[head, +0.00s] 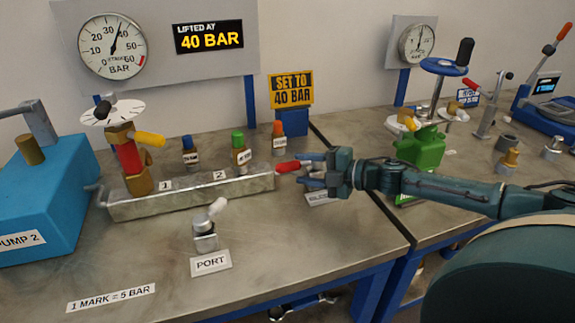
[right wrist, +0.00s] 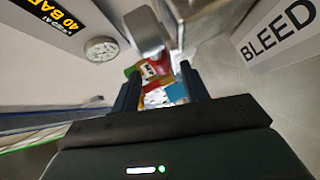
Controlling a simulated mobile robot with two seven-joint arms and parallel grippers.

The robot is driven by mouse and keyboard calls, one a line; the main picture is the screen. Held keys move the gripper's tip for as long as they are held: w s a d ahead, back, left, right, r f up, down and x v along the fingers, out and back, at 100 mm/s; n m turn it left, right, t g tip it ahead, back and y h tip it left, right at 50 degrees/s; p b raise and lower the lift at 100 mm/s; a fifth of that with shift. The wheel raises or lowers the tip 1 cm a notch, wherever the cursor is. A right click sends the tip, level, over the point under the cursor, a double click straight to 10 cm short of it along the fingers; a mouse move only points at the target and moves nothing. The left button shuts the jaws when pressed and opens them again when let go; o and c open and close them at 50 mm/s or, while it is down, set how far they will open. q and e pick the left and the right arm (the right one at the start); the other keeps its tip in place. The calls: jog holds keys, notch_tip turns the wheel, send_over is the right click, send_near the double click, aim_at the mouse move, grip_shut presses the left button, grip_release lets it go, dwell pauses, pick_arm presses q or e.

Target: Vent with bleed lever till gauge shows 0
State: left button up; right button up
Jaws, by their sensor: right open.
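The red-handled bleed lever (head: 288,167) is at the right end of the metal manifold (head: 190,195). My right gripper (head: 300,168) is open at the lever's tip, with one finger above and one below its line; contact cannot be told. In the right wrist view the open fingers (right wrist: 161,72) have coloured parts between or beyond them. The BLEED label (right wrist: 278,35) lies at the upper right there. The large gauge (head: 112,47) on the back panel has its needle between about 30 and 40 bar. My left gripper is not in view.
A display (head: 209,37) reads "LIFTED AT 40 BAR". A blue pump (head: 45,190) stands at the left. A port with a pale lever (head: 207,228) stands in front of the manifold. A green vessel (head: 424,147) stands behind my right arm. The front left bench is mostly clear.

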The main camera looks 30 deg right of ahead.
aim_at(294, 168)
jog(key=shift+p+x, duration=0.55)
jog(key=shift+x, duration=2.15)
jog(key=shift+c, duration=0.3)
grip_shut()
